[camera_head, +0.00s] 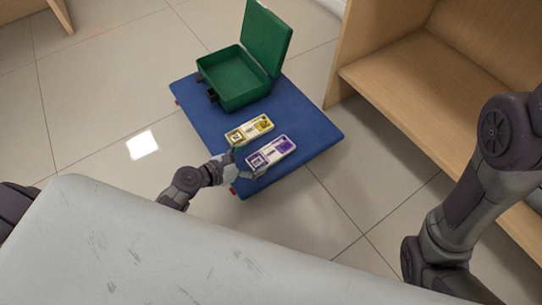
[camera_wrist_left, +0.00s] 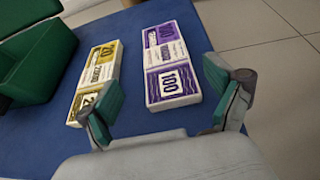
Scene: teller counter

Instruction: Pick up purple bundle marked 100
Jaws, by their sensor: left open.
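The purple bundle marked 100 (camera_head: 271,152) lies flat on a blue platform (camera_head: 305,118), near its front edge. In the left wrist view the purple bundle (camera_wrist_left: 172,62) lies between and just beyond my open fingers. My left gripper (camera_head: 245,163) is at the near left end of the bundle. In the left wrist view my left gripper (camera_wrist_left: 165,108) has its green-padded fingers spread wide, with nothing between the pads. The left finger is beside a yellow bundle. My right arm shows at the right of the head view, but its gripper is out of sight.
The yellow bundle (camera_head: 249,129) marked 20 lies beside the purple one, with a narrow gap. An open green case (camera_head: 236,84) stands at the back of the platform, lid raised. Wooden shelving (camera_head: 400,85) is at right. The platform right of the purple bundle is clear.

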